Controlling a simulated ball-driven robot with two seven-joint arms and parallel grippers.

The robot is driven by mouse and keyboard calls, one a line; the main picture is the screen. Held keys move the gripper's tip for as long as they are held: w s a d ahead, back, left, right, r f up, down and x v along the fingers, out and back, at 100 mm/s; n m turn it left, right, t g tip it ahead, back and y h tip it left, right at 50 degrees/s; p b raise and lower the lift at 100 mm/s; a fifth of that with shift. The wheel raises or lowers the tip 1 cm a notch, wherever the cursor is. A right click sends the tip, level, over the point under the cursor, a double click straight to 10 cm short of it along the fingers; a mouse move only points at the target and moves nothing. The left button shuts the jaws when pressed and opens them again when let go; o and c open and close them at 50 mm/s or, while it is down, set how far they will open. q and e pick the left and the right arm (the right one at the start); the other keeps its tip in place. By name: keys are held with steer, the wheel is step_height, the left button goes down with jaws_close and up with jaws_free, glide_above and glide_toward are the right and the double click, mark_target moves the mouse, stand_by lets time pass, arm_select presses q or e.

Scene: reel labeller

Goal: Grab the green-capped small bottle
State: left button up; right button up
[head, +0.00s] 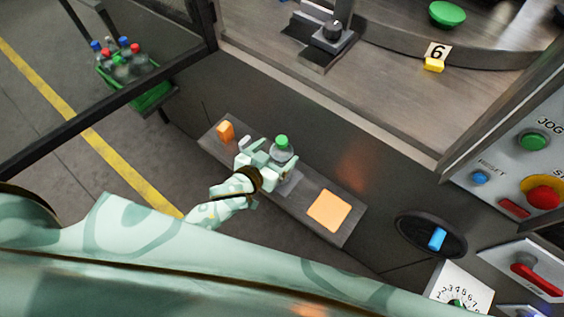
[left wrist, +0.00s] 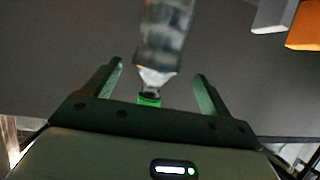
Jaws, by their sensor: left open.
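The small bottle with a green cap (head: 282,146) stands on a narrow grey shelf (head: 325,225) in the head view. My left gripper (head: 270,160) is at the bottle, its fingers spread on either side of it. In the left wrist view the clear bottle (left wrist: 163,40) and its green cap (left wrist: 149,99) lie between the two open fingers of my left gripper (left wrist: 160,85), with gaps on both sides. Whether a finger touches the bottle cannot be told from the head view. My right gripper is not in view.
An orange block (head: 225,131) stands at the shelf's left end, and a flat orange square (head: 329,211) lies towards its right end. A green crate (head: 152,98) of several capped bottles is at the upper left. A control panel (head: 520,170) with buttons is at the right.

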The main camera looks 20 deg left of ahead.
arm_select(q)
steer(key=x, duration=0.1)
steer(key=b+x, duration=0.1)
steer(key=x, duration=0.2)
steer(key=shift+d+f+b, duration=0.3)
steer(key=shift+f, duration=0.05)
steer(key=shift+w, duration=0.25)
jaws_close()
